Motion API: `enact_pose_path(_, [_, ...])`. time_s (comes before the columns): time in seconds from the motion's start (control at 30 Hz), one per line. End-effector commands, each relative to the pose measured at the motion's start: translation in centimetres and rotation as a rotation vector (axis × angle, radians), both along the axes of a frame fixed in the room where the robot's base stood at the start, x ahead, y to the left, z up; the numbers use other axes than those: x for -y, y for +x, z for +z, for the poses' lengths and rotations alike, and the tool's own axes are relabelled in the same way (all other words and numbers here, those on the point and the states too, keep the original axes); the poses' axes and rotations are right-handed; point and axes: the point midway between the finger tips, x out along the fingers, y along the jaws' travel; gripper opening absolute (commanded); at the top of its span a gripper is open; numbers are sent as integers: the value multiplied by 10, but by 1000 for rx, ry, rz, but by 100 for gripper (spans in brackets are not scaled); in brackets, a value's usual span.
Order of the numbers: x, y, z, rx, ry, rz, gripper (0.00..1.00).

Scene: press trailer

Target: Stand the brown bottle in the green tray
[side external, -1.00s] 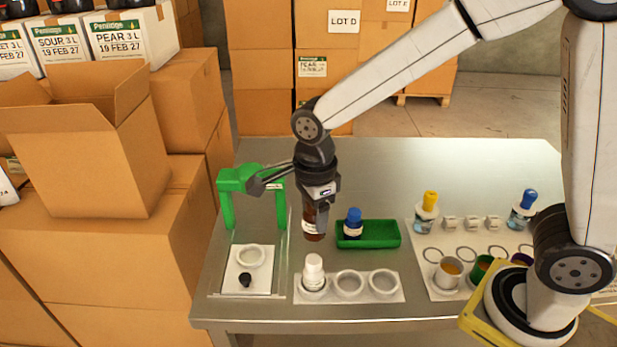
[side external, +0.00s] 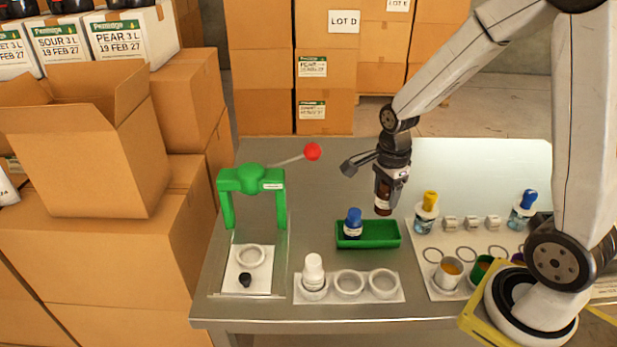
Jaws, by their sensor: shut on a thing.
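The brown bottle (side external: 383,204) is upright in my gripper (side external: 390,176), which is shut on it. It hangs in the air over the right end of the green tray (side external: 385,240), apart from it and slightly behind it in the picture. The bottle's upper part is hidden by the gripper. The green tray lies on the metal table. A small bottle with a blue cap (side external: 353,224) stands at the tray's left end. The right part of the tray is empty.
A green press (side external: 252,180) with a red-knobbed lever stands at left. A white bottle (side external: 313,272) sits in the left ring of a white three-ring plate (side external: 365,298). At right, a white board (side external: 440,250) holds dropper bottles and cups.

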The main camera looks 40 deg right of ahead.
Motion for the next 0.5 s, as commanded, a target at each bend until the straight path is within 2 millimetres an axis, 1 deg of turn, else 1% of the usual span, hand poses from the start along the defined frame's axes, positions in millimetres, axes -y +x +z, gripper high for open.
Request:
enact_pose_path(0.03, [4, -2, -1, 0, 0, -3, 0])
enact_pose_path(0.13, [9, -4, -2, 1, 0, -1, 0])
enact_pose_path(0.37, [10, -5, -4, 1, 0, 0, 0])
enact_pose_path(0.5, [9, -5, -12, -2, 1, 0, 0])
